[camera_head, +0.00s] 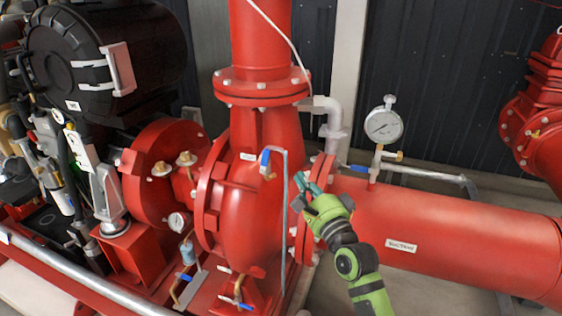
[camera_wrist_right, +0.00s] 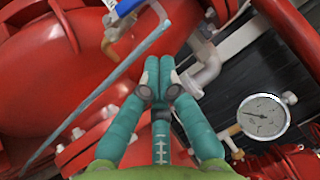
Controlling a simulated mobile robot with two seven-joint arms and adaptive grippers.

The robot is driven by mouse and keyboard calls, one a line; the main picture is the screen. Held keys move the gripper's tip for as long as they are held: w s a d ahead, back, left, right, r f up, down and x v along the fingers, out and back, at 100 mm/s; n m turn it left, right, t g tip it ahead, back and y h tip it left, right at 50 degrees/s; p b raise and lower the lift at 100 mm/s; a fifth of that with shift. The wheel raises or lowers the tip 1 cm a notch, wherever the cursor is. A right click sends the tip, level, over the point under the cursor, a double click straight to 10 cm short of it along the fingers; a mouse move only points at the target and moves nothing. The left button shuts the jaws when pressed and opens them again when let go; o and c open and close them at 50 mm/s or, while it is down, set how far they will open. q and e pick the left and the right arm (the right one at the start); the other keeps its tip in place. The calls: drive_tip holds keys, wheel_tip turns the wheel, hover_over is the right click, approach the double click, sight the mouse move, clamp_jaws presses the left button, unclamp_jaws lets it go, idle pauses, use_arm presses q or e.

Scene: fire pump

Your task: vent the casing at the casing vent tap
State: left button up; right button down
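The casing vent tap (camera_head: 267,165) has a blue lever and sits on the red pump casing (camera_head: 250,205). A thin grey tube (camera_head: 284,225) bends over from it and runs down the casing front. In the right wrist view the tap's blue lever (camera_wrist_right: 127,6) is at the top edge, partly cut off, with the tube (camera_wrist_right: 100,92) running diagonally to lower left. My right gripper (camera_head: 303,186) is right of the tap and tube, apart from them. In the wrist view its teal fingertips (camera_wrist_right: 159,78) are together with nothing between them. My left gripper is not in view.
The suction pipe (camera_head: 450,235) runs right, with a pressure gauge (camera_head: 384,124) and another blue lever (camera_head: 358,169) above it. A grey elbow pipe (camera_head: 333,120) stands behind my right gripper. A black motor-like drum (camera_head: 60,60) fills the upper left.

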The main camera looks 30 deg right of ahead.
sight(264, 162)
drive_tip(key=w+a+r+p, duration=0.1)
drive_tip(key=w+a+p, duration=0.1)
drive_tip(key=w, duration=0.5)
drive_tip(key=shift+r, duration=0.25)
drive_tip(key=shift+w+a, duration=0.1)
drive_tip(key=n+g+p, duration=0.1)
drive_tip(key=p, duration=0.3)
drive_tip(key=w+a+r+n+g+p, duration=0.1)
drive_tip(key=p, duration=0.3)
drive_tip(key=shift+w+a+r, duration=0.15)
drive_tip(key=shift+w+r, duration=0.05)
drive_tip(key=shift+r, duration=0.05)
